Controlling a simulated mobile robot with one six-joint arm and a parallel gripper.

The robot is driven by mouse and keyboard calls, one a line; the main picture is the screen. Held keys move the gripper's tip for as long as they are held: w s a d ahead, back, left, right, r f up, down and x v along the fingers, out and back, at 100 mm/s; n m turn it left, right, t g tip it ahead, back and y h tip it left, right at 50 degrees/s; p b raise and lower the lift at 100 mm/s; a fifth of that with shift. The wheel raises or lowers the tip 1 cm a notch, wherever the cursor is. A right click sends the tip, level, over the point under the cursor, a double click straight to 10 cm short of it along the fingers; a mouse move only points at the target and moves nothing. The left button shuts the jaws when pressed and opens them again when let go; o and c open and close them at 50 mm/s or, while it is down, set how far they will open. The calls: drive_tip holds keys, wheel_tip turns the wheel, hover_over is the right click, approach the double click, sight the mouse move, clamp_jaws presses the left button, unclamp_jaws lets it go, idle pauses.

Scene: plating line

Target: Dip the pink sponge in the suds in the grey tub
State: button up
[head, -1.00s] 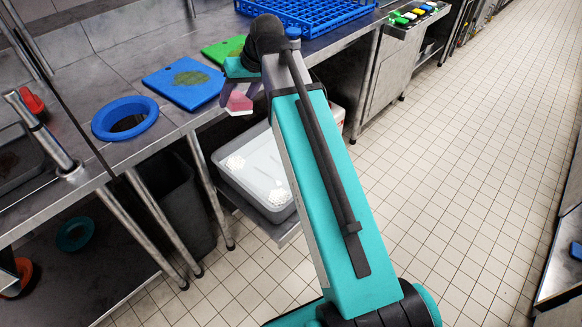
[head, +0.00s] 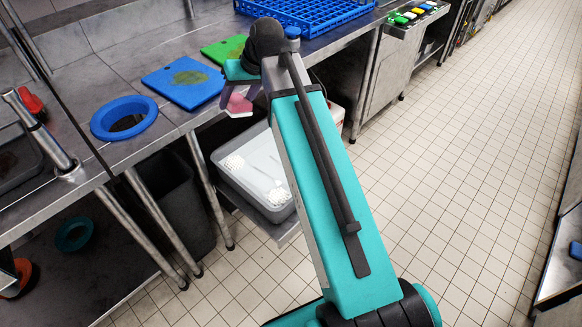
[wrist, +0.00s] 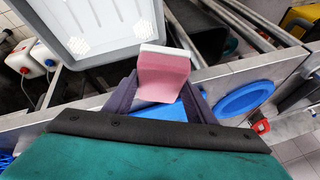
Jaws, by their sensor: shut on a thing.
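The pink sponge (head: 239,103) has a white layer on one face. My gripper (head: 240,94) is shut on it and holds it in the air near the counter's front edge. In the wrist view the sponge (wrist: 163,75) sits between the two dark fingers of my gripper (wrist: 158,98). The grey tub (head: 228,178) stands on a low shelf below the counter, with pale liquid and white foam patches inside. The sponge is above the tub's far side and apart from it. In the wrist view the tub (wrist: 57,50) lies beyond the sponge, to the left. My arm hides the tub's right part.
A blue board (head: 184,82) and a green board (head: 226,49) with stains lie on the counter, beside a blue ring (head: 124,118). A blue rack (head: 305,12) stands farther back. A dark bin (head: 180,200) stands left of the tub. The tiled floor at right is clear.

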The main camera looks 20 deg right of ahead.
wheel_tip(320, 180, down, 20)
drive_tip(key=b, duration=0.7)
drive_tip(key=shift+b, duration=0.3)
idle(2.1)
